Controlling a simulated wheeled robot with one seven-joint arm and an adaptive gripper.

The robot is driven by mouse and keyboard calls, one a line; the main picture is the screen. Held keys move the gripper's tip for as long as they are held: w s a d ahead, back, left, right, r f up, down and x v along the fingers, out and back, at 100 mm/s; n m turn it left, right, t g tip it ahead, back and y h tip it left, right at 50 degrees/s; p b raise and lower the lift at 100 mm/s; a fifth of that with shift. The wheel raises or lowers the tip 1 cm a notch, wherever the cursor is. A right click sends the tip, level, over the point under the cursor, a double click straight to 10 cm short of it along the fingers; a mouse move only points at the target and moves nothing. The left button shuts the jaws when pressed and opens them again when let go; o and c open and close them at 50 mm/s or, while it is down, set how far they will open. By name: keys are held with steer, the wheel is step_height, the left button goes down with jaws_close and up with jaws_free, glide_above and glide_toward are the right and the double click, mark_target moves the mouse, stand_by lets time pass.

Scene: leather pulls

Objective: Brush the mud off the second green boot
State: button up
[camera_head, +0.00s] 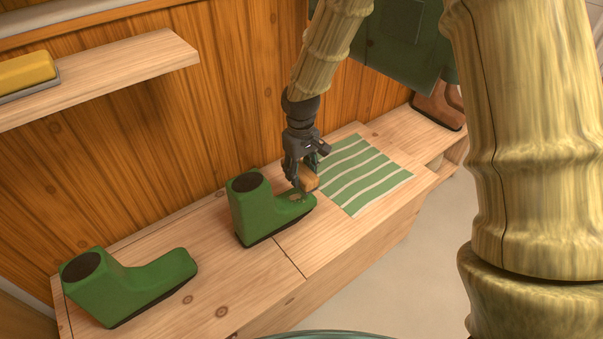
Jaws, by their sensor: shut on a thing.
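A green boot (252,210) stands upright on the wooden bench, in the middle of the view, with its toe to the right. A small brownish mud patch (295,197) shows on top of its toe. Another green boot (130,288) stands at the lower left, with no mud visible on the sides I see. My gripper (303,183) points down over the toe of the middle boot. It is shut on a small tan brush (311,181), which is partly hidden by the fingers. The brush is at or just above the toe; I cannot tell whether it touches.
A green-and-white striped mat (362,176) lies flat on the bench (222,288), right of the middle boot. A shelf (130,68) at upper left holds a yellow block (27,70) on a grey tray. A brown boot (437,108) stands at the far right. Dark green cloth hangs behind.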

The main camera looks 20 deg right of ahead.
steer(key=shift+f+b, duration=2.15)
steer(key=shift+b, duration=0.1)
steer(key=shift+f, duration=0.75)
